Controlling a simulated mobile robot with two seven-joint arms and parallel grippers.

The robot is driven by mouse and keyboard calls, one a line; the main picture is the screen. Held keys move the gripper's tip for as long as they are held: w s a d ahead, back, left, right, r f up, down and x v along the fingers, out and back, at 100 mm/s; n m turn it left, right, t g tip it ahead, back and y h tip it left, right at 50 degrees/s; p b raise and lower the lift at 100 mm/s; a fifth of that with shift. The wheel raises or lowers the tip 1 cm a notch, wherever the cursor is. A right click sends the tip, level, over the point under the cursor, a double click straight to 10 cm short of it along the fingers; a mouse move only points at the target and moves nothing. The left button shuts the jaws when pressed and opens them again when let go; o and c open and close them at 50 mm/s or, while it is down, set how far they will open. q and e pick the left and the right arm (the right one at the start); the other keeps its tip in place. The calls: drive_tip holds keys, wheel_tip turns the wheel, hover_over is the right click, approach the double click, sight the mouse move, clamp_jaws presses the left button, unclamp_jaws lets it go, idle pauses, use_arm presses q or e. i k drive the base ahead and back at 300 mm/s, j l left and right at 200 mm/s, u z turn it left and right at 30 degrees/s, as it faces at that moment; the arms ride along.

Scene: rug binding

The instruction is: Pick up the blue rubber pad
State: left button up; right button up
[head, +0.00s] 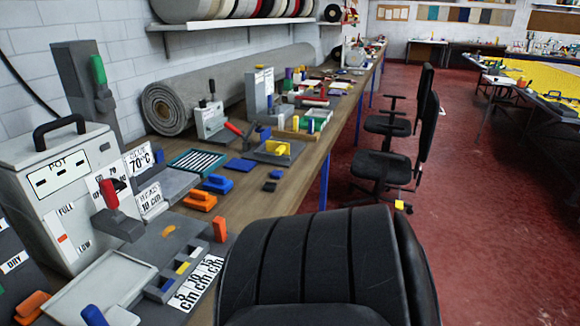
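A flat, dark blue piece (241,164) that looks like the blue rubber pad lies on the wooden workbench (262,200), about midway along the visible bench top. It lies just right of a green-framed tray with a striped top (197,161). A smaller blue piece (217,184) sits nearer, just behind an orange block (200,200); I cannot tell its material. Neither of my grippers shows in the head view.
A black chair back (320,260) stands close against the near bench edge. Small dark blocks (276,174) lie right of the blue pad. A grey base with a yellow piece (276,151) stands behind it. A grey machine (62,190) fills the left. Red floor (480,220) is open to the right.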

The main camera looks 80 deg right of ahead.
sight(274, 174)
drive_tip(key=z, duration=1.7)
